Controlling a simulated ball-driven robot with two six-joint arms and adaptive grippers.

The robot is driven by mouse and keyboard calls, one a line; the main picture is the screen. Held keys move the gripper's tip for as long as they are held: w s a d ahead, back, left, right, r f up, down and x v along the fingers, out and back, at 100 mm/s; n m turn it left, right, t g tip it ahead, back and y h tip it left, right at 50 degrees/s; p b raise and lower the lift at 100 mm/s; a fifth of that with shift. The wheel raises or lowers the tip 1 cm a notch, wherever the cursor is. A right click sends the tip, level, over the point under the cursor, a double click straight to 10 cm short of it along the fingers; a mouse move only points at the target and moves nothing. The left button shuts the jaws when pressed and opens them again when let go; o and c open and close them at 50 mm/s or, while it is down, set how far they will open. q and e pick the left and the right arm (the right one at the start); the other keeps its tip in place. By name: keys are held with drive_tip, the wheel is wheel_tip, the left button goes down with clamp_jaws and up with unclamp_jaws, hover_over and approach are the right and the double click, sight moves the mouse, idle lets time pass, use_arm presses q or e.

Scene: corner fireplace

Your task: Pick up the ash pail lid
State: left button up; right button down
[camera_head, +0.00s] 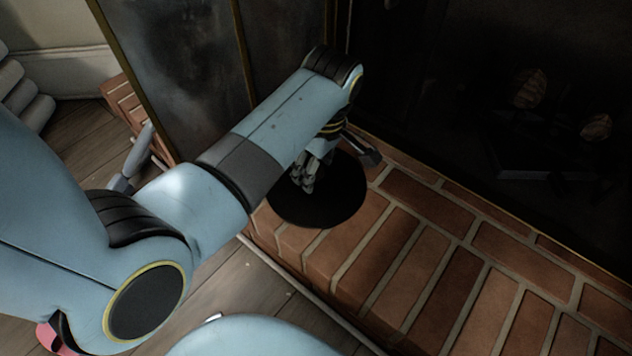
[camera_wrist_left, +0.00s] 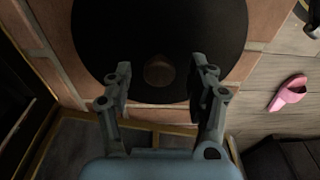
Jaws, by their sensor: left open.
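The ash pail lid (camera_head: 335,205) is a flat black disc at the near left end of the brick hearth, and it appears to lie flat. In the left wrist view the lid (camera_wrist_left: 110,35) fills the top middle, with a small round brownish knob (camera_wrist_left: 159,72) on it. My left gripper (camera_wrist_left: 161,80) is open, with one finger on each side of the knob in the picture. I cannot tell whether the fingers touch it. In the head view my left gripper (camera_head: 308,172) is over the lid and partly hides it. My right gripper is not in view.
The brick hearth (camera_head: 420,245) is bare to the right of the lid. A dark screen panel with brass edging (camera_head: 190,65) stands behind my left arm. The dark firebox (camera_head: 470,100) is at the back right. A pink slipper (camera_wrist_left: 288,93) lies on the wood floor.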

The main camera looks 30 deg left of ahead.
use_arm(q)
clamp_jaws()
idle(0.5)
drive_tip(key=shift+r, duration=0.1)
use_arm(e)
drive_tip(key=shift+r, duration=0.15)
